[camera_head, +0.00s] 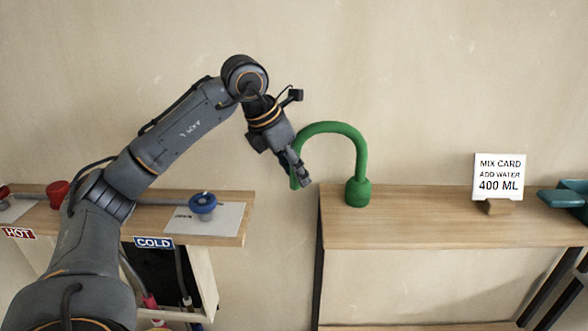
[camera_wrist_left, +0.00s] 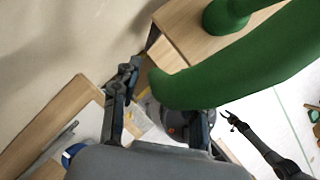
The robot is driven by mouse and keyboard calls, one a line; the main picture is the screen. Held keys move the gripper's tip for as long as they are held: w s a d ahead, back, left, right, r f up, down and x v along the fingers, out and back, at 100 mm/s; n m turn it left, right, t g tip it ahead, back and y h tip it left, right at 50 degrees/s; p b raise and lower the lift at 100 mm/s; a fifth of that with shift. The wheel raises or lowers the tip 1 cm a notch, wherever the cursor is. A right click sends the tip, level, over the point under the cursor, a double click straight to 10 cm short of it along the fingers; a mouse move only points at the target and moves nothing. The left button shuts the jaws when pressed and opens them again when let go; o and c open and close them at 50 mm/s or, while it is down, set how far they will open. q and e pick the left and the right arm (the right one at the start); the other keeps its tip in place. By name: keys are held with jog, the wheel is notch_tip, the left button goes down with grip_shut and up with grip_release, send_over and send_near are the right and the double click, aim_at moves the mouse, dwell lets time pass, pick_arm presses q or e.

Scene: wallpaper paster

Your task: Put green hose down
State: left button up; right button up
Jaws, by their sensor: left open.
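The green hose (camera_head: 335,128) rises from a round green base (camera_head: 357,192) at the left end of the right wooden shelf and arches to the left. Its free end hangs just past the shelf's left edge. My left gripper (camera_head: 299,172) is at that free end. In the left wrist view, the hose (camera_wrist_left: 235,75) has its tip between the spread fingers of my left gripper (camera_wrist_left: 163,108); I cannot tell whether either finger touches it. A thin dark arm at the lower right of that view looks like my right gripper (camera_wrist_left: 231,119), too small to read.
The right shelf (camera_head: 430,222) carries a mix card (camera_head: 499,175) and a teal object (camera_head: 568,196). A gap separates it from the left shelf (camera_head: 236,222), which has a blue valve knob (camera_head: 203,203), a red knob (camera_head: 58,193) and HOT and COLD labels.

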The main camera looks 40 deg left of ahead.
pick_arm(q)
jog(key=v, duration=1.2)
jog(key=shift+s, duration=0.1)
